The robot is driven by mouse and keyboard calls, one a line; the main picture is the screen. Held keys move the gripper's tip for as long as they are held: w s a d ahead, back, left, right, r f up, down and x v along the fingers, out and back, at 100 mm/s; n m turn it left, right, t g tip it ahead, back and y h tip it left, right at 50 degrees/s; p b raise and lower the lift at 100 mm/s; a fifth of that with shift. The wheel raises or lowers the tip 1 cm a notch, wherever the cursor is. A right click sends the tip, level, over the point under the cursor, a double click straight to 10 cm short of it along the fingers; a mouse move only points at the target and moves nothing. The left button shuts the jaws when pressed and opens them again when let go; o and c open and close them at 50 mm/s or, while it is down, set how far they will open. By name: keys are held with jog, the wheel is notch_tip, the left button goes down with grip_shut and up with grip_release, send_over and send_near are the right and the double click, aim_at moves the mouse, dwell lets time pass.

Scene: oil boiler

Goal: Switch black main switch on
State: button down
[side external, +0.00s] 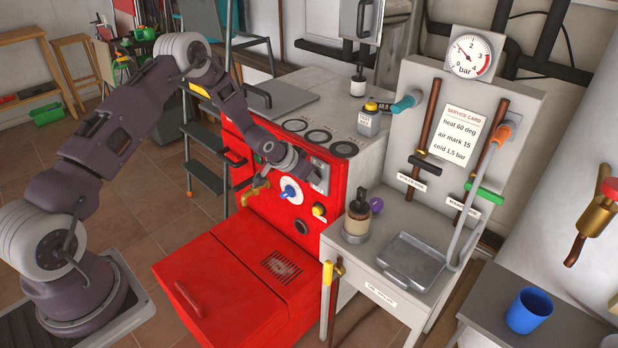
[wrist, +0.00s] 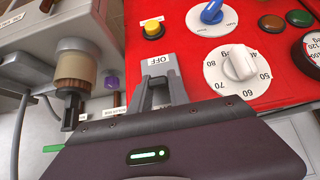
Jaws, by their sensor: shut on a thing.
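The main switch's grey plate (side external: 320,176) is on the upper right of the red boiler front. In the wrist view, the plate (wrist: 172,72) carries a white label reading OFF. My gripper (side external: 311,173) is at this plate, and its two fingers show in the wrist view (wrist: 156,98) in front of it. The fingers are shut on the switch lever, which is mostly hidden between them. The lever's exact position cannot be made out.
A white temperature dial (wrist: 238,66), a yellow button (wrist: 152,29) and a blue knob (wrist: 211,12) sit close to the switch on the red panel. A grey side table (side external: 345,262) with a jar and metal tray (side external: 412,262) stands right of the boiler.

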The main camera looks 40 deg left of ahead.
dwell(0.3)
jog(key=c, duration=1.2)
grip_release()
jog(key=shift+c, duration=0.2)
jog(key=v, duration=0.7)
